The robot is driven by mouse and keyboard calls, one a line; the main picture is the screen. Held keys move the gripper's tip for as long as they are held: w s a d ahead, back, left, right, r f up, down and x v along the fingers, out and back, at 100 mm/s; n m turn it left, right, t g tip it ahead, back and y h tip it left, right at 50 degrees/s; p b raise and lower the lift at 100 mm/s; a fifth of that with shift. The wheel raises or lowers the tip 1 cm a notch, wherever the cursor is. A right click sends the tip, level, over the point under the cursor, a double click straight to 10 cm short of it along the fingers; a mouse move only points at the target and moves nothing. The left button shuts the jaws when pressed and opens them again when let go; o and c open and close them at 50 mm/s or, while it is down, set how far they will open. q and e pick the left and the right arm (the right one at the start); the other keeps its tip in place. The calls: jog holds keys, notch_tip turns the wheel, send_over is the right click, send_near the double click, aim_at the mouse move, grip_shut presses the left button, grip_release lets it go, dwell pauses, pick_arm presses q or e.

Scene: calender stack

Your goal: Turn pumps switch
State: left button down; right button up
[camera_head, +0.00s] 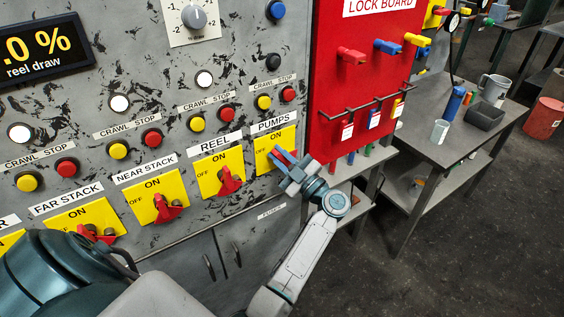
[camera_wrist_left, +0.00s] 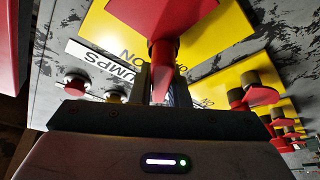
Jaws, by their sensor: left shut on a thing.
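The PUMPS switch is a yellow plate (camera_head: 263,158) marked ON, at the right end of the row of switches on the grey panel. My left gripper (camera_head: 286,157) is at this plate in the head view, coming from the lower right, and covers most of the switch's handle. In the left wrist view the red handle (camera_wrist_left: 165,50) runs down between my left fingers, which are shut on it. The PUMPS label (camera_wrist_left: 103,66) shows upside down there. Which mark the handle points at cannot be told. My right gripper is not in view.
The REEL switch (camera_head: 229,183) is just left, with the NEAR STACK switch (camera_head: 168,206) beyond it. Red and yellow buttons (camera_head: 228,114) sit above. A red lock board (camera_head: 345,95) stands to the right. A grey table (camera_head: 450,150) holds cups and a tray.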

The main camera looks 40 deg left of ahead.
pick_arm(q)
jog(key=n+g+b, duration=0.1)
jog(key=n+b, duration=0.1)
jog(key=n, duration=0.1)
jog(key=f+n+h+b, duration=0.1)
jog(key=n+b, duration=0.2)
jog(key=n+g+h+b, duration=0.1)
jog(key=n+b, duration=0.1)
jog(key=n, duration=0.1)
jog(key=shift+s+a+f+g+b, duration=0.2)
jog(key=shift+s+f+g+b, duration=0.1)
jog(key=shift+s+f+b, duration=0.1)
jog(key=shift+n+h+b, duration=0.6)
jog(key=shift+n+b, duration=0.35)
jog(key=shift+n, duration=0.45)
jog(key=shift+r, duration=0.1)
